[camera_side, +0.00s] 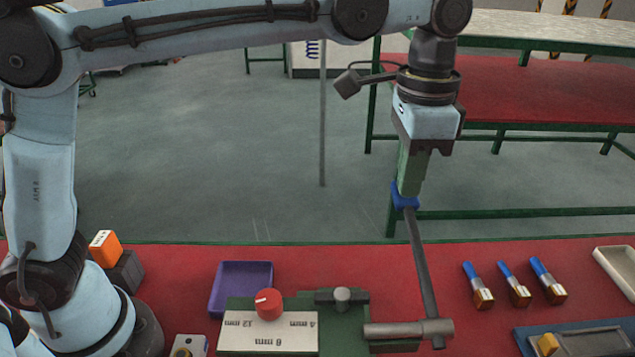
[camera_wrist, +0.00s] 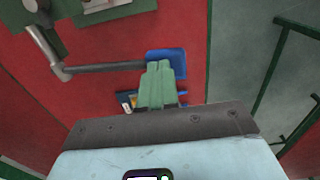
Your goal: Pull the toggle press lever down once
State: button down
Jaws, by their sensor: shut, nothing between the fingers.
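The toggle press (camera_side: 343,322) is a green fixture at the front of the red table. Its grey lever (camera_side: 422,265) rises from a horizontal shaft (camera_side: 408,329), nearly upright and leaning slightly left. The lever's top end has a blue grip (camera_side: 404,197). The lever also shows in the wrist view (camera_wrist: 105,67), with its blue grip (camera_wrist: 178,58) partly hidden by my fingers. My gripper (camera_side: 407,190) has green fingers, pointing down and shut, at the blue grip. They appear to meet it; I cannot tell firm contact. The fingertips also show in the wrist view (camera_wrist: 159,66).
A red dial knob (camera_side: 268,304) stands on a white numbered plate (camera_side: 268,340) left of the lever. A purple tray (camera_side: 240,286) lies behind it. Bare red table separates lever and cylinders.

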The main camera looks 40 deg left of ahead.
aim_at(403, 208)
dwell(0.3)
jog(key=shift+w+a+f, duration=0.15)
jog(key=shift+f, duration=1.35)
jog(key=shift+f, duration=1.3)
jog(key=shift+f, duration=1.5)
